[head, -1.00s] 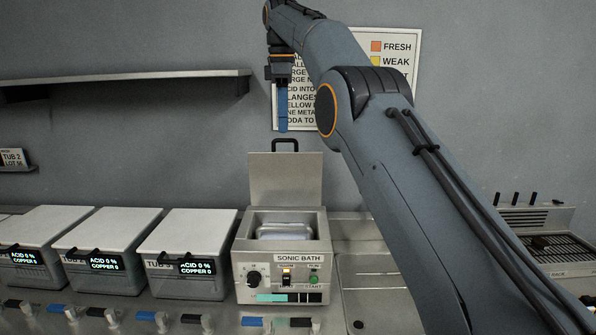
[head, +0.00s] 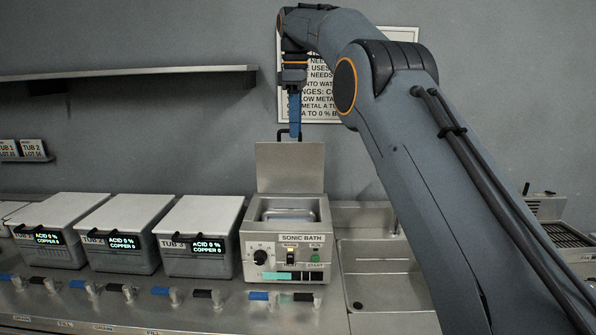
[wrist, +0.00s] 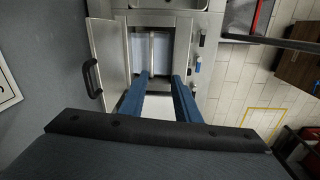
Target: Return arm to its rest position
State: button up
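My arm reaches over the bench from the right. My gripper (head: 295,130) hangs fingers down above the sonic bath (head: 283,238), seen side-on, its tip overlapping the handle of the raised lid (head: 290,168) in the picture. In the wrist view, the two blue fingers of my gripper (wrist: 160,76) stand apart with nothing between them. The bath's open basin (wrist: 153,50) lies below them, with the lid (wrist: 108,55) and its black handle to the left. The basin holds something pale and shiny that I cannot make out.
Several lidded tubs (head: 200,240) stand left of the bath. A sink (head: 385,285) lies right of it, partly behind my arm. A shelf (head: 130,72) and a sign (head: 345,95) are on the wall. Blue and black taps (head: 170,293) line the front edge.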

jog(key=s+d+f+m+b, duration=0.2)
jog(key=s+d+f+m, duration=0.15)
jog(key=f, duration=0.35)
jog(key=s+d+f+m+b, duration=0.1)
jog(key=s+d+f+m, duration=0.1)
jog(key=d+f, duration=0.3)
jog(key=s+d+f+m+b, duration=0.2)
jog(key=s+d+f+m, duration=0.1)
jog(key=f, duration=0.5)
jog(key=s+d+f+m+b, duration=0.2)
jog(key=s+d+f+m, duration=0.2)
jog(key=s+f, duration=0.6)
jog(key=s+d+f+m+b, duration=0.3)
jog(key=s+f, duration=0.6)
jog(key=s, duration=0.8)
jog(key=shift+d+f+m+t, duration=0.4)
jog(key=shift+d+m, duration=0.05)
jog(key=shift+d, duration=0.4)
